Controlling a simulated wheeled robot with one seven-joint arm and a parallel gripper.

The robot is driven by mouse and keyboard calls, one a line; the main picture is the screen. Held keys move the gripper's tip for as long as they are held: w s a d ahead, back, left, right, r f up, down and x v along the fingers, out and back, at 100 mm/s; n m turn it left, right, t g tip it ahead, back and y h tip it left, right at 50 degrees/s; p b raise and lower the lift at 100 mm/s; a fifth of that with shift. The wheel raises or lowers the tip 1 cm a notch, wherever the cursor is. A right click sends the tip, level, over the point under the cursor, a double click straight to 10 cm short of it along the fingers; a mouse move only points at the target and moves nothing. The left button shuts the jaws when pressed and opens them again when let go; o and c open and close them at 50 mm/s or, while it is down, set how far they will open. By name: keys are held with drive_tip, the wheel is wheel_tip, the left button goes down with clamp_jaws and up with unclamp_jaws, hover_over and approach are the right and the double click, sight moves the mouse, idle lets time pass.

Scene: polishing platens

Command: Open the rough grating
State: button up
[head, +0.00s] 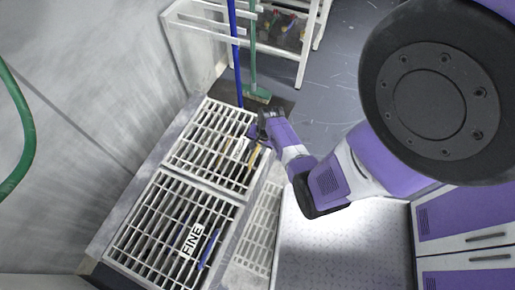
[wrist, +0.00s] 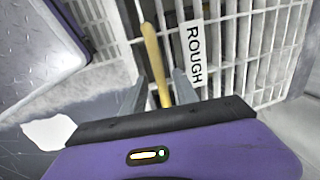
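The rough grating (head: 205,178) is the farther of two white barred gratings in the head view and lies flat, closed. Its label reads ROUGH (wrist: 194,57) in the wrist view. A yellow handle (head: 253,157) sits at its right side; it also shows in the wrist view (wrist: 150,50) beside the label. My gripper (wrist: 160,82) is open, with one finger on each side of the handle's near end and gaps showing. In the head view my gripper (head: 257,137) is over the grating's right edge, partly hiding the handle. Whether the fingers touch it cannot be told.
The nearer grating, labelled FINE (head: 192,241), has a blue handle (head: 209,248). A blue pole (head: 235,50) and green broom (head: 254,93) stand behind the rough grating. A white rack (head: 305,55) is at the back. A grey wall is left; purple cabinets (head: 460,215) are right.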

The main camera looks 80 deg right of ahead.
drive_tip(key=shift+f, duration=0.1)
clamp_jaws()
idle(1.4)
